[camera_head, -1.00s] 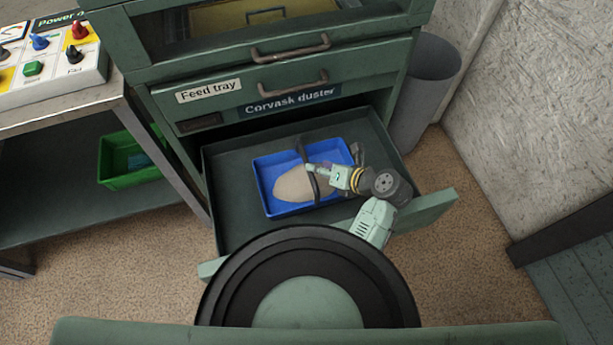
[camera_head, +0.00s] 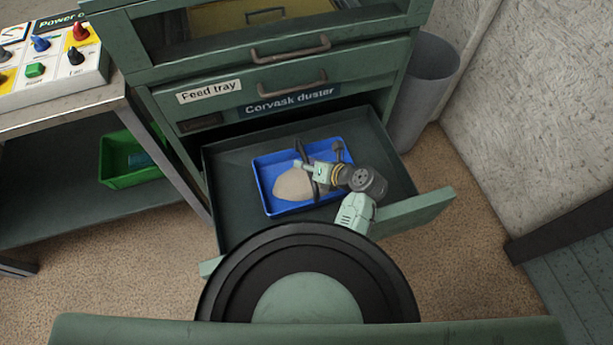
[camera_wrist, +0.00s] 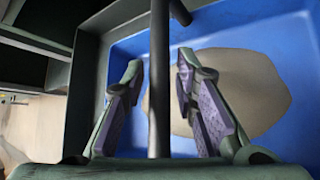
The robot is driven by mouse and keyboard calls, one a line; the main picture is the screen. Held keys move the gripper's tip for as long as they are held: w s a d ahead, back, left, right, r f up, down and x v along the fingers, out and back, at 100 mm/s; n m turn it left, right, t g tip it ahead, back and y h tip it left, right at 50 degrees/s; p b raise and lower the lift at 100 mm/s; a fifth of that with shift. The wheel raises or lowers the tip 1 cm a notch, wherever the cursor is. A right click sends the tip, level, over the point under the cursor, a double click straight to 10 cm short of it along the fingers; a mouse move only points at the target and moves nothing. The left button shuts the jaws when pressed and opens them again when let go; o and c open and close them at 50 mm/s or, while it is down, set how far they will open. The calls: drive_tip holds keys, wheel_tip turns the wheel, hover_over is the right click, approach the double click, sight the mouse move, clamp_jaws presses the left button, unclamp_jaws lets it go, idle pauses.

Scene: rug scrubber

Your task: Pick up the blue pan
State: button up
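The blue pan (camera_head: 272,168) is a shallow rectangular tray lying in the open drawer, with a heap of beige powder (camera_head: 290,187) in it. A dark bar (camera_head: 301,150) like a handle arches over its middle. In the wrist view, the pan (camera_wrist: 225,28) fills the right side, with the bar (camera_wrist: 159,110) running upright through the picture. My gripper (camera_head: 303,166) is over the pan at the bar. In the wrist view, my gripper (camera_wrist: 159,66) is open, one finger on each side of the bar, with gaps showing. My gripper hides part of the pan's right side.
The drawer (camera_head: 232,225) is pulled out of the green cabinet, and its walls surround the pan. A grey bin (camera_head: 425,90) stands at right, beside the wall. A bench with a control panel (camera_head: 50,55) and a green crate (camera_head: 125,165) stand at left.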

clamp_jaws()
idle(0.7)
